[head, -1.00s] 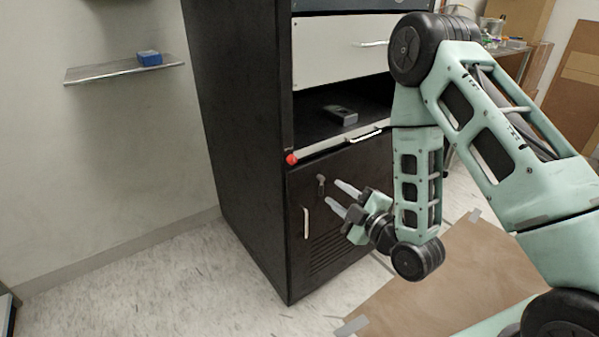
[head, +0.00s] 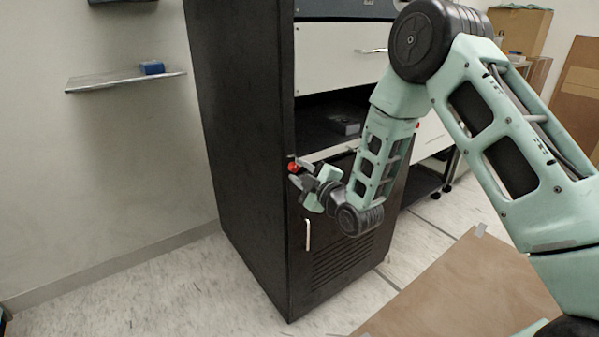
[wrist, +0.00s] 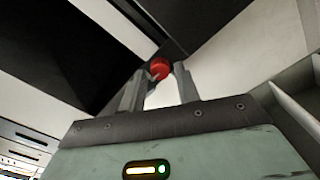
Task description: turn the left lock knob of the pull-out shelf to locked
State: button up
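The red left lock knob (head: 292,167) is at the left end of the pull-out shelf's pale front edge (head: 330,152), on the black cabinet. My gripper (head: 298,172) is right at the knob, with its fingertips on either side of it. In the wrist view the knob (wrist: 159,68) shows between the two fingertips of my gripper (wrist: 159,72). The fingers stand apart, with a small gap visible beside the knob. I cannot tell whether either finger touches it. The knob's turn mark is too small to read.
A dark grey object (head: 348,128) lies inside the shelf bay. A white drawer (head: 335,60) is above, and a lower door with a vertical handle (head: 308,235) below. Another red spot (head: 417,125) shows right of my arm. Floor left of the cabinet is clear.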

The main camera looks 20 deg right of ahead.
jog(key=shift+w+a, duration=0.15)
jog(key=shift+w, duration=0.2)
grip_shut()
